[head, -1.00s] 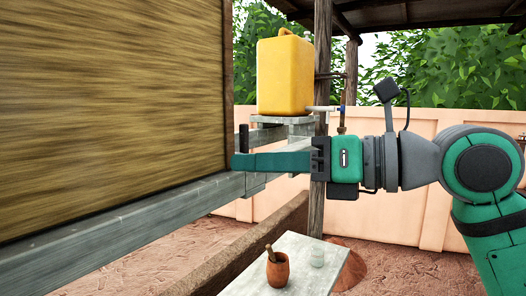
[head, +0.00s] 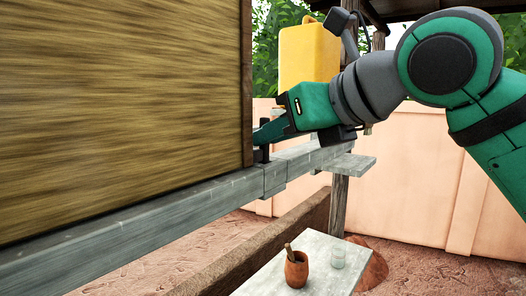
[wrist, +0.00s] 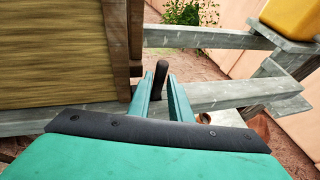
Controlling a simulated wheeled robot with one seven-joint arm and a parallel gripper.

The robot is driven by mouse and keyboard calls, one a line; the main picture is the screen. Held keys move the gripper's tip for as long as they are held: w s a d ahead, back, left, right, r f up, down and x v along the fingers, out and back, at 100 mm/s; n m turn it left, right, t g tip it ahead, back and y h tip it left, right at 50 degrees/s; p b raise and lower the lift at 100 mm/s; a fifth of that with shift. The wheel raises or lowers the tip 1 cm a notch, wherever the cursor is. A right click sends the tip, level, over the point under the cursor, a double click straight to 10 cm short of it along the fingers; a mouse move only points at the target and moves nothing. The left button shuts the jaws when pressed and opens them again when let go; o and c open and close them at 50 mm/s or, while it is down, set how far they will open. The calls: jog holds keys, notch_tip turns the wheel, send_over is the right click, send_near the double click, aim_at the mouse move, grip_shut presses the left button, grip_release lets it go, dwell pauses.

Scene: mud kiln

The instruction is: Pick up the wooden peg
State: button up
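The wooden peg looks like a dark, nearly black upright pin (wrist: 160,76) standing at the grey beam, close to the corner of the wooden panel. In the head view the peg (head: 262,155) shows just below my gripper fingers. My gripper (head: 264,134) reaches in from the right and tilts down toward it. In the wrist view my gripper (wrist: 159,84) has its two green fingers apart, with the peg showing in the gap near the tips. I cannot tell whether either finger touches it. The peg's lower part is partly hidden.
The large wooden panel (head: 120,110) stands left of the fingers, above the grey beam (head: 130,225). A yellow jerrycan (head: 308,55) is behind my arm.

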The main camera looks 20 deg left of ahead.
jog(key=x, duration=0.6)
jog(key=shift+s+a+r, duration=0.15)
jog(key=shift+a+r, duration=0.05)
jog(key=shift+r, duration=0.05)
jog(key=shift+d, duration=0.1)
grip_shut()
